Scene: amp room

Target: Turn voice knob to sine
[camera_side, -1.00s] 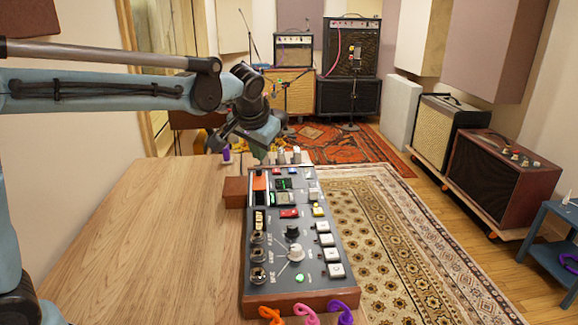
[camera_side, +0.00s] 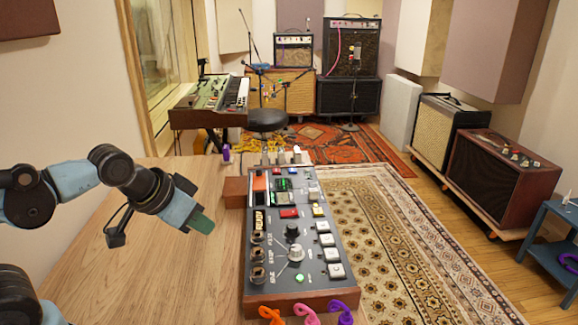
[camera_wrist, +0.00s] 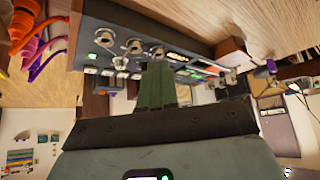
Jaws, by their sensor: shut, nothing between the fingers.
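The grey control box (camera_side: 320,283) with wooden trim lies on the wooden table. Near its front is a pale round knob (camera_side: 296,253) with lines fanning left to small labels that I cannot read surely; it may be the voice knob. A dark knob (camera_side: 291,231) stands just behind it. My gripper (camera_side: 203,222) is shut and empty, above the table to the left of the box, clear of both knobs. In the wrist view its green fingers (camera_wrist: 156,85) are together, with the box (camera_wrist: 100,30) beyond them. The knob's exact pointer direction is too small to tell.
Three jack sockets (camera_side: 257,256) line the box's left side and white square buttons (camera_side: 331,254) its right. Orange, pink and purple coiled cables (camera_side: 305,315) sit at its front edge. A wooden block (camera_side: 234,192) touches its left back. The table's left is clear.

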